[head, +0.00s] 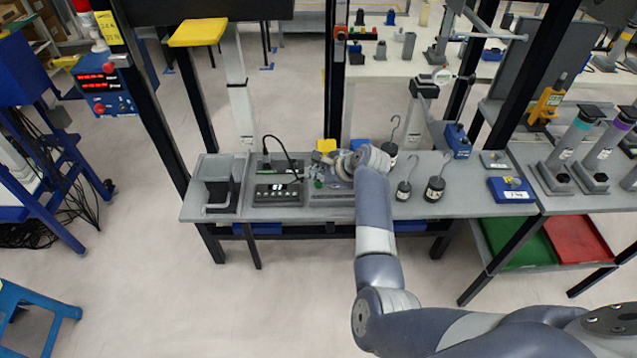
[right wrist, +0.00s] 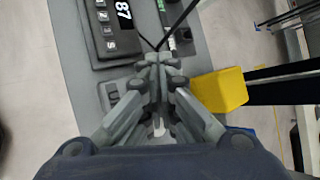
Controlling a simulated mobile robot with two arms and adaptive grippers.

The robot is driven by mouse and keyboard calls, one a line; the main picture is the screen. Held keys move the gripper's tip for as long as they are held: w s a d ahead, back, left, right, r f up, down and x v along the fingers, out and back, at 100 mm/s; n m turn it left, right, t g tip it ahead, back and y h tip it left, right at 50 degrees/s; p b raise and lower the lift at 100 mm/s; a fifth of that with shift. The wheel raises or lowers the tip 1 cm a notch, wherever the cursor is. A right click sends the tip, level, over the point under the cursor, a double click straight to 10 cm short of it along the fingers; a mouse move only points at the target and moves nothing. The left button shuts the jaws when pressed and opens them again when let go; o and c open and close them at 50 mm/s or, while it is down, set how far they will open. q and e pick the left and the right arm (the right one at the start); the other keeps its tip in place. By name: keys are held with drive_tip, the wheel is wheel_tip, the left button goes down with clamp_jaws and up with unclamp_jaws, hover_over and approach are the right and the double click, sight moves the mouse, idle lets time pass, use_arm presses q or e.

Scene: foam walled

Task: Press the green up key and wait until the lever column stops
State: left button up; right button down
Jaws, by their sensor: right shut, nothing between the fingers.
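My right gripper (head: 328,166) is over the middle of the grey bench (head: 410,208). In the right wrist view its fingertips (right wrist: 160,60) are together with nothing between them. They cover part of the surface below, where a small grey panel with dark keys (right wrist: 112,95) shows beside them. Whether the fingers touch anything is unclear. I cannot tell which upright is the lever column or whether anything moves. My left gripper is out of view.
A black keypad box (head: 278,194) and a cabled black box (head: 276,166) stand left of my right gripper. A yellow block (head: 326,146) is close behind it. Hooked weights (head: 434,189) stand to the right. A dark frame post (head: 335,85) rises behind the bench.

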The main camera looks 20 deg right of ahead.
drive_tip(key=shift+f, duration=0.1)
idle(0.3)
drive_tip(key=shift+f, duration=0.35)
